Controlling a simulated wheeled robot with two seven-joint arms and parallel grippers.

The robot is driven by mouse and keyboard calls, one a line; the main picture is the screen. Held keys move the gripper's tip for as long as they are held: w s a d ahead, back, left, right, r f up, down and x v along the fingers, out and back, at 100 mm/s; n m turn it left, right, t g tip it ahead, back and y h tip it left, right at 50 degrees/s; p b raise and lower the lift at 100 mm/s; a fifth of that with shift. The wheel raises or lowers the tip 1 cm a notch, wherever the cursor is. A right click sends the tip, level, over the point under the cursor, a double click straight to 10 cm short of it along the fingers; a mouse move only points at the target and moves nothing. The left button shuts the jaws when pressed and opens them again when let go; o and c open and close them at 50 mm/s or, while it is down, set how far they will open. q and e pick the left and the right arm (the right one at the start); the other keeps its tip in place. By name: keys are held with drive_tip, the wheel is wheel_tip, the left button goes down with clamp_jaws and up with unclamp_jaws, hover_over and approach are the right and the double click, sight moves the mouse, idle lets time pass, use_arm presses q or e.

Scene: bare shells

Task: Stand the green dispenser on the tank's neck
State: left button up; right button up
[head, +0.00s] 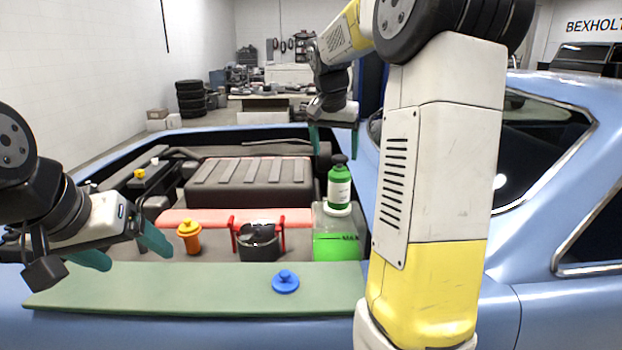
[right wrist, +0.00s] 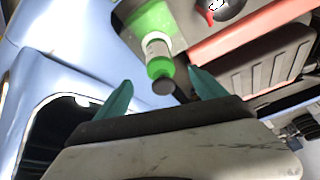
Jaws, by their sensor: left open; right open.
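The green dispenser (head: 339,184), with a white label and a dark cap, stands upright on the neck of the translucent tank (head: 336,222). The tank holds bright green liquid up to a MAX mark. In the right wrist view the dispenser (right wrist: 158,55) points its cap toward the camera, between the fingertips' directions. My right gripper (head: 333,138) is open and empty, just above the dispenser and apart from it. Its teal fingers (right wrist: 158,92) also show in the right wrist view.
A blue cap (head: 285,282) lies on the green mat (head: 180,290) along the car's edge. An orange bottle-like part (head: 189,238) and a black pot in a red holder (head: 258,243) stand left of the tank. A ribbed engine cover (head: 250,182) lies behind.

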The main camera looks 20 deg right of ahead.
drive_tip(key=s+a+f+n+t+y, duration=0.1)
drive_tip(key=s+a+n+y, duration=0.1)
drive_tip(key=s+a, duration=0.5)
drive_tip(key=s+a+f+n+t+y, duration=0.1)
drive_tip(key=s+a+n, duration=0.4)
drive_tip(key=s, duration=1.5)
drive_tip(key=shift+a+f+n+y, duration=0.3)
drive_tip(key=shift+a+f+y, duration=0.5)
drive_tip(key=shift+a, duration=0.05)
drive_tip(key=shift+s, duration=0.1)
